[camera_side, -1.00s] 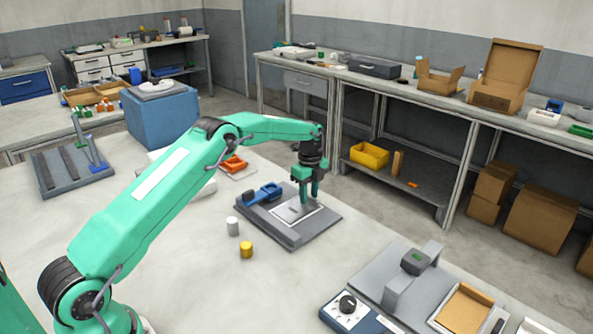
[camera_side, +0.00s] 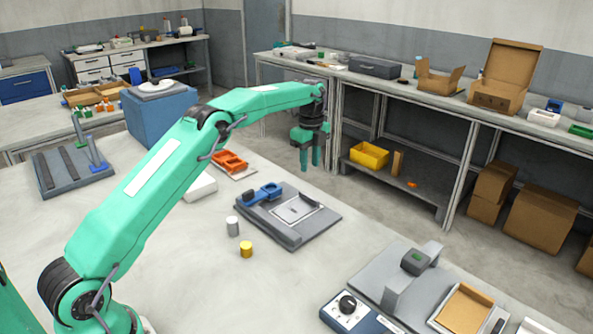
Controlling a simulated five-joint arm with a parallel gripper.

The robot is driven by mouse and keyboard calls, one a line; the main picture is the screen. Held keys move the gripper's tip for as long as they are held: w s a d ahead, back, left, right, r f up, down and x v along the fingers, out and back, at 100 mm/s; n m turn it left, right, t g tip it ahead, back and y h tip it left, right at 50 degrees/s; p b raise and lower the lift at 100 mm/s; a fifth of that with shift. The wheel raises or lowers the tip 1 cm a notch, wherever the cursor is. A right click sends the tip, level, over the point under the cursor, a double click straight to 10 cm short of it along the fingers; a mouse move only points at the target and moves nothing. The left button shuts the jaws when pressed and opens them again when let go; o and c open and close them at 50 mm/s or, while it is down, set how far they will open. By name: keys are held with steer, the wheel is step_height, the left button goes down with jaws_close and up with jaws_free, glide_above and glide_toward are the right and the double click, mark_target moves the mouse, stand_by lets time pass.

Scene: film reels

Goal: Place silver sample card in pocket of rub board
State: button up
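The rub board (camera_side: 293,239) is a dark grey plate on the table with a blue clamp-like part (camera_side: 262,193) on its left side. A flat light-grey, white-edged rectangle (camera_side: 303,209) lies on its right half, with a small dark mark on it. This looks like the silver sample card in the pocket area, but the view is too small to tell card from pocket or how it is seated. My gripper (camera_side: 310,164) hangs above and behind the board, clear of it. Its two fingers point down, apart, with nothing visible between them.
A silver cylinder (camera_side: 232,226) and a yellow cylinder (camera_side: 246,250) stand left of the board. An orange tray (camera_side: 231,163) lies behind it. A grey fixture (camera_side: 405,285) with a dial box (camera_side: 346,312) stands front right. Bare table lies between board and fixture.

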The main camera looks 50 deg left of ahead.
steer(key=shift+r, duration=0.55)
steer(key=shift+r, duration=0.1)
steer(key=s+d+r+n+t, duration=0.1)
steer(key=s+d+r+n, duration=0.3)
steer(key=s+r, duration=0.4)
steer(key=s+d+r+n+t, duration=0.2)
steer(key=s+d+r+n, duration=0.25)
steer(key=s+r, duration=0.4)
steer(key=s+d+f+n+t, duration=0.1)
steer(key=s+f+n, duration=0.1)
steer(key=s, duration=0.6)
steer(key=s+d+f+n, duration=0.1)
steer(key=s+n, duration=0.3)
steer(key=s, duration=0.4)
steer(key=s+d+f+n+t, duration=0.1)
steer(key=s+f+n, duration=0.2)
steer(key=s, duration=0.5)
steer(key=shift+d+f+t, duration=0.15)
steer(key=shift+d+t, duration=0.1)
steer(key=shift+t, duration=0.05)
steer(key=shift+n, duration=0.25)
